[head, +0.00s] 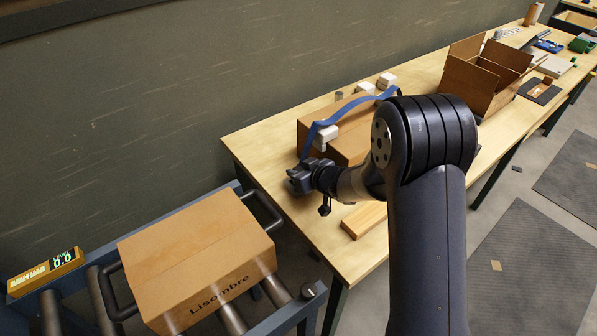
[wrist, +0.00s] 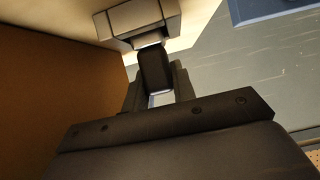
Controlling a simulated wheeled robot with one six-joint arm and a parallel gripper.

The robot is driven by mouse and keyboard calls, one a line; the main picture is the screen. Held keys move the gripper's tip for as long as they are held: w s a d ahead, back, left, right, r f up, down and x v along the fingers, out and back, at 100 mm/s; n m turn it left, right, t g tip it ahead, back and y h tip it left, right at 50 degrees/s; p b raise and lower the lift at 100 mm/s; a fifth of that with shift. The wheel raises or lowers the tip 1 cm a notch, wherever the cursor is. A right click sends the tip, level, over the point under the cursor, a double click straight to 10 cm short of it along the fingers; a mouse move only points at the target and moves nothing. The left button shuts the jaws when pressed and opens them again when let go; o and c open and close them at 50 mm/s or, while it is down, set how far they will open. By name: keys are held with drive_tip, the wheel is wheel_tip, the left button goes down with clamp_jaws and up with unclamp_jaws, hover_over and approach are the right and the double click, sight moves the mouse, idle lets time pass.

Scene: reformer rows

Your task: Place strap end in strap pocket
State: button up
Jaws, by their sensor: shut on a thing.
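A blue strap (head: 352,107) runs over a closed cardboard box (head: 345,146) on the wooden table. Its near end hangs down the box's left side to my gripper (head: 300,180). My gripper is shut on the strap end, beside the box's near left corner; the jaws hide the end itself. In the wrist view, my gripper (wrist: 154,70) shows dark jaw parts close to the brown box wall (wrist: 60,70). A white block (head: 325,138) sits at the box's upper edge by the strap. I cannot make out a strap pocket for certain.
More white blocks (head: 386,80) lie behind the box. A wooden bar (head: 364,219) lies on the table (head: 265,145) near the front edge. An open carton (head: 480,83) stands farther right. A labelled box (head: 195,255) sits on the roller conveyor at lower left.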

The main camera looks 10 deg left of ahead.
drive_tip(key=shift+f, duration=0.2)
drive_tip(key=o, duration=1)
drive_tip(key=shift+r, duration=0.1)
drive_tip(key=shift+r, duration=0.2)
drive_tip(key=v, duration=1.2)
drive_tip(key=shift+d+f+p, duration=0.1)
drive_tip(key=shift+p, duration=0.2)
drive_tip(key=shift+o, duration=0.6)
